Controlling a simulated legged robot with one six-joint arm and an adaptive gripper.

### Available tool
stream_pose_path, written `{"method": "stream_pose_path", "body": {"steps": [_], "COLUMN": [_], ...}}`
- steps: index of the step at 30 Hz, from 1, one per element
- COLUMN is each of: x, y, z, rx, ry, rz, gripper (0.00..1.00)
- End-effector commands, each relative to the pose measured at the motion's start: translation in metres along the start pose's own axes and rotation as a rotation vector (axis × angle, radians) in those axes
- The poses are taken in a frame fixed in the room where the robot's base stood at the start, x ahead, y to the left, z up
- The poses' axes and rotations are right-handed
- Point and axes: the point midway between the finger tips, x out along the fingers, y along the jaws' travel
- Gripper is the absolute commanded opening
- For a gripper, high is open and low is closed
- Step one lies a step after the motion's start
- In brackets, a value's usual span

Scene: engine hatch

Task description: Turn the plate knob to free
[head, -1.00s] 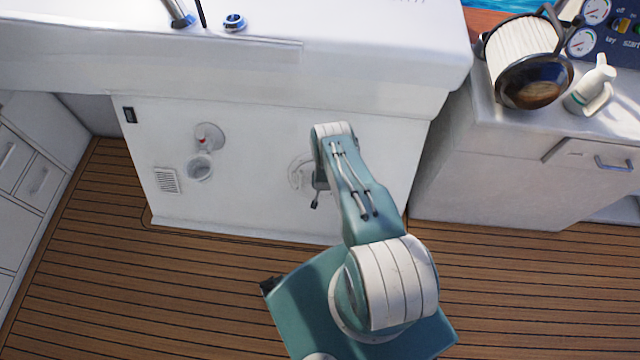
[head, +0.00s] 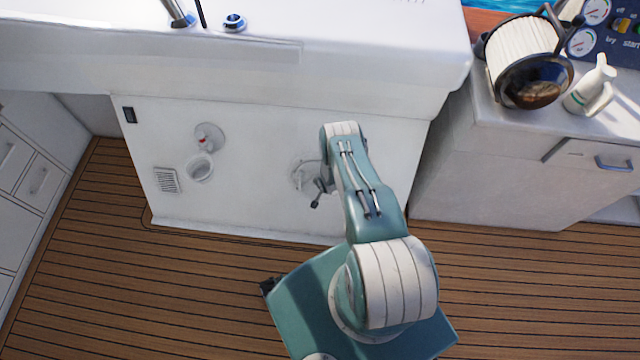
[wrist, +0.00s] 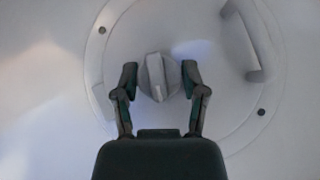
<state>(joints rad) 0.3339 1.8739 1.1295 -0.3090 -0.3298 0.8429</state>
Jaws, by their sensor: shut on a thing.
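The plate knob (wrist: 157,77) is a small grey round knob with a raised pale ridge, seen in the wrist view. Its ridge stands nearly upright in that picture. My gripper (wrist: 160,79) has a finger on each side of the knob and is shut on it. The knob sits on a round white plate (wrist: 108,100) with dark screws at its edge. In the head view the plate (head: 300,178) shows on the white panel, partly hidden by my arm. The knob cannot be made out there.
A curved white handle (wrist: 243,45) stands on the plate to the right of the knob. The wooden deck (head: 130,270) at left is clear.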

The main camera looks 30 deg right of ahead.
Motion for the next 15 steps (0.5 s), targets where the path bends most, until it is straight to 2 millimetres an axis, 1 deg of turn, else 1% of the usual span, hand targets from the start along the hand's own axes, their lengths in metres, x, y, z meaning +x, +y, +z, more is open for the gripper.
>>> {"method": "stream_pose_path", "body": {"steps": [8, 15], "x": [0.0000, 0.0002], "y": [0.0016, 0.0022], "z": [0.0016, 0.0019], "rx": [0.105, 0.243], "ry": [-0.012, -0.023], "rz": [-0.098, -0.227], "gripper": [0.08, 0.08]}}
